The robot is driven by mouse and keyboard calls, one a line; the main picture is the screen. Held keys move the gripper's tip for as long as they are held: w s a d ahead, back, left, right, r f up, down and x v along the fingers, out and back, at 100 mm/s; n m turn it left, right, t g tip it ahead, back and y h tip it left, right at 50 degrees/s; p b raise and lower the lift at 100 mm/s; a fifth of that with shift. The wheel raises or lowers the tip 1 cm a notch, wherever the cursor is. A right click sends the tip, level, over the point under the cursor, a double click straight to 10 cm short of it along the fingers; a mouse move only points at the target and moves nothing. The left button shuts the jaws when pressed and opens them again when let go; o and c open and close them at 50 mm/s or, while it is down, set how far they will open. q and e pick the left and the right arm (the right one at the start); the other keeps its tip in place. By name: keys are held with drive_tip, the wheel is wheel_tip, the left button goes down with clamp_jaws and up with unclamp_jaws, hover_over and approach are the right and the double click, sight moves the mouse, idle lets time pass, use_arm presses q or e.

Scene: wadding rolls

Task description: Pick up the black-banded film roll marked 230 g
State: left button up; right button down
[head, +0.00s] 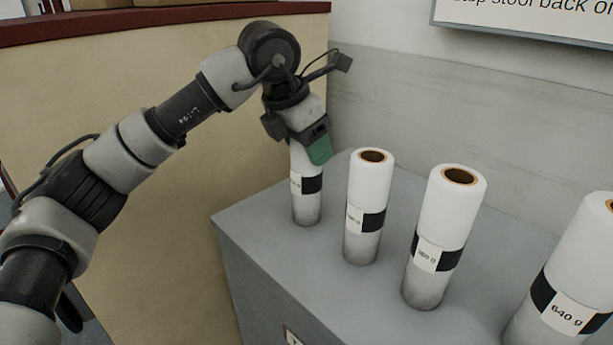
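Several white film rolls with black bands and white labels stand upright on a grey surface. The leftmost roll (307,208) is the smallest in view, and its label is too small to read. My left gripper (308,146) is at the top of this roll and hides its upper end. One green fingertip shows at the roll's right side; the other finger is hidden, so I cannot tell whether it grips. The second roll (367,194) and third roll (448,213) have labels I cannot read surely. The roll at the right edge (568,265) reads 640 g. My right gripper is out of view.
The rolls stand on a grey block (285,262) with its left edge near the leftmost roll. A beige partition (160,60) with a dark red top rises behind and left. A grey wall is behind, with a sign (540,18) at the upper right.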

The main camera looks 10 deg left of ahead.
use_arm(q)
drive_tip(key=c, duration=0.6)
drive_tip(key=shift+r, duration=0.1)
drive_tip(key=shift+c, duration=0.2)
